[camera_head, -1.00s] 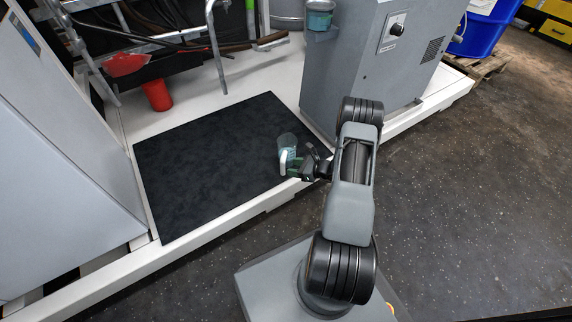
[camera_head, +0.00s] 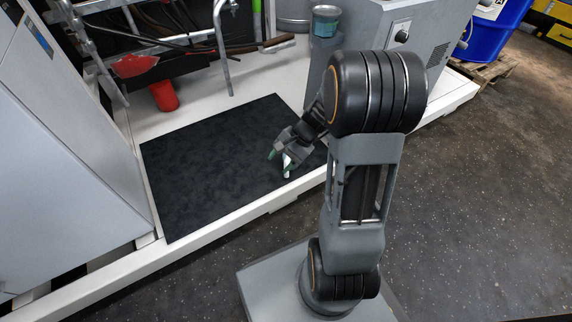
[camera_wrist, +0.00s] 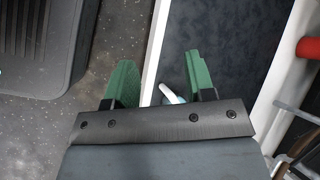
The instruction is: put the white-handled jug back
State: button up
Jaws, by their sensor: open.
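The jug is mostly hidden behind my gripper at the front right of the black mat (camera_head: 205,165). Only a small white part, seemingly its white handle (camera_head: 287,161), shows in the head view. In the wrist view a white and pale blue bit of it (camera_wrist: 169,94) shows between the finger bases, partly covered by the palm. My gripper (camera_head: 279,163) has green fingertips and points down over the mat's front edge. In the wrist view its jaws (camera_wrist: 158,62) are apart. I cannot tell whether a finger touches the jug.
A large grey cabinet (camera_head: 65,140) stands at the left. A red cup (camera_head: 164,96) and metal tubes are behind the mat. The white ledge (camera_head: 215,220) edges the dark floor.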

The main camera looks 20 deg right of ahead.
jog(key=s+a+r+n+t+h, duration=0.2)
jog(key=s+a+r+n+h, duration=0.1)
jog(key=s+r+n+h, duration=0.4)
notch_tip(320, 180, up, 3)
jog(key=s+n, duration=0.2)
jog(key=n, duration=0.2)
jog(key=shift+s+r, duration=0.15)
jog(key=shift+s, duration=0.05)
